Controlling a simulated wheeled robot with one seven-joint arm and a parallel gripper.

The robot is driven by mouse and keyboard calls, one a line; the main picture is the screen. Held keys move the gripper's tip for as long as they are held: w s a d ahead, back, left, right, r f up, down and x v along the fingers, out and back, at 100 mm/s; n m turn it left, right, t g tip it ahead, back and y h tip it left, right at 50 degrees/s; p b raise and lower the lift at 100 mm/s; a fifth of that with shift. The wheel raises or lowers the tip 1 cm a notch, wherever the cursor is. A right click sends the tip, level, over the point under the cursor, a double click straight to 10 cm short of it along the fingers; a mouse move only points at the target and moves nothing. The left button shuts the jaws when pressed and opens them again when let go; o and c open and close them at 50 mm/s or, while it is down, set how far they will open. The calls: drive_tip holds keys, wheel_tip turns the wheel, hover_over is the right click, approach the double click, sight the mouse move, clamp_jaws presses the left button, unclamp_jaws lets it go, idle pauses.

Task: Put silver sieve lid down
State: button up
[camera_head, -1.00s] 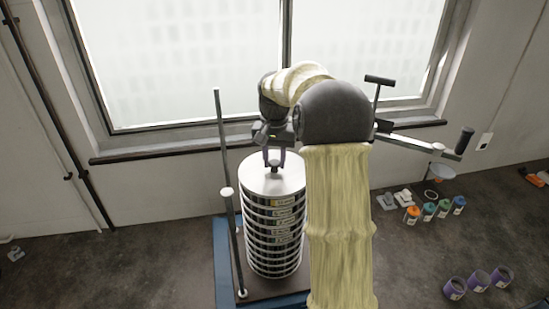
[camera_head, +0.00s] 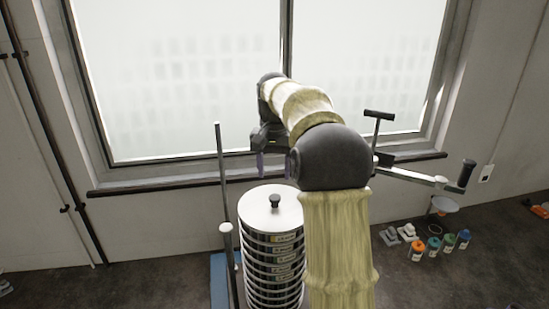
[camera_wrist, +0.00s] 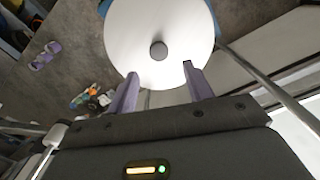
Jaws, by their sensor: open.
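The silver sieve lid (camera_head: 258,209) lies flat on top of the sieve stack (camera_head: 275,262), its dark knob (camera_head: 275,201) pointing up. In the wrist view the lid (camera_wrist: 135,30) is a bright round disc with a dark knob (camera_wrist: 158,50) in its middle. My gripper (camera_head: 262,165) is up behind the stack, above the lid and apart from it. In the wrist view my gripper (camera_wrist: 160,85) has its two fingers spread, with nothing between them. In the head view its fingers are partly hidden by the wrist.
Upright metal rods of the shaker (camera_head: 228,250) stand left of the stack. A metal arm with a black handle (camera_head: 465,175) reaches out at right. The window wall is close behind.

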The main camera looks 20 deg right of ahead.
drive_tip(key=shift+s+r, duration=0.1)
drive_tip(key=shift+r, duration=2.15)
